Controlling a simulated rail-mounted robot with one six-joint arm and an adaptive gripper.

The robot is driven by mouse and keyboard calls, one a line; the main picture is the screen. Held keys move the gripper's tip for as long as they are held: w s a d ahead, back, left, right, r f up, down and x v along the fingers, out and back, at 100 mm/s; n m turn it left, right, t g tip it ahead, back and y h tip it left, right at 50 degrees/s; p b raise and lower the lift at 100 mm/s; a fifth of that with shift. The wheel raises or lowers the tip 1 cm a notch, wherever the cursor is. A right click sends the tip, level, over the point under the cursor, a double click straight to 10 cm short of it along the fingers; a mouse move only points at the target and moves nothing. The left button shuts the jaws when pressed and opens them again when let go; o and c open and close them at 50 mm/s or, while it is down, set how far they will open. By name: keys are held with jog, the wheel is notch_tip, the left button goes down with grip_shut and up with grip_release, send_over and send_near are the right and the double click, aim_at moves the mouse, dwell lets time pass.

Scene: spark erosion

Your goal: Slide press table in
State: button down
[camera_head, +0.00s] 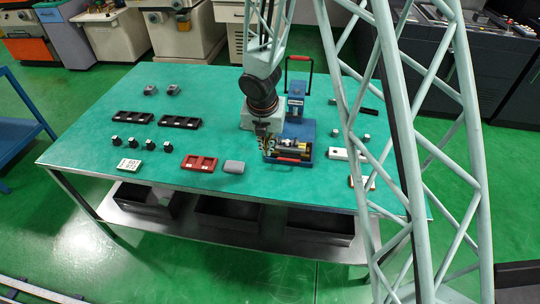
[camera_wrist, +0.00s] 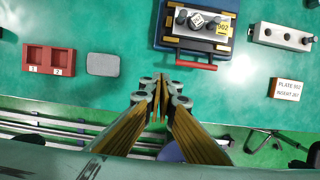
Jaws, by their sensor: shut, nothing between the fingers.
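The blue press (camera_head: 297,104) stands near the middle of the green table, with a red-topped lever frame behind it. Its press table (camera_head: 292,148) sits at the front of the blue base, with a red handle (camera_head: 290,159) on the near side.
A red two-pocket tray (camera_head: 199,163) and a grey block (camera_head: 234,167) lie left of the press. A pale bar with knobs (camera_wrist: 282,36) and a plate card (camera_wrist: 287,89) lie to its right. Black trays (camera_head: 180,122) lie farther left. The near table edge is close.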

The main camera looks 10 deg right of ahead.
jog(key=shift+f, duration=0.1)
jog(key=shift+b+x, duration=3.1)
jog(key=shift+x, duration=1.95)
jog(key=shift+w+d+r+p, duration=0.1)
jog(key=shift+w+r+p, duration=0.1)
jog(key=shift+w+p, duration=0.25)
jog(key=shift+w+d+p, duration=0.3)
jog(key=shift+w, duration=0.45)
jog(key=shift+w+d+p, duration=0.25)
jog(key=shift+w+p, duration=0.05)
jog(key=shift+w, duration=0.4)
jog(key=shift+w, duration=0.1)
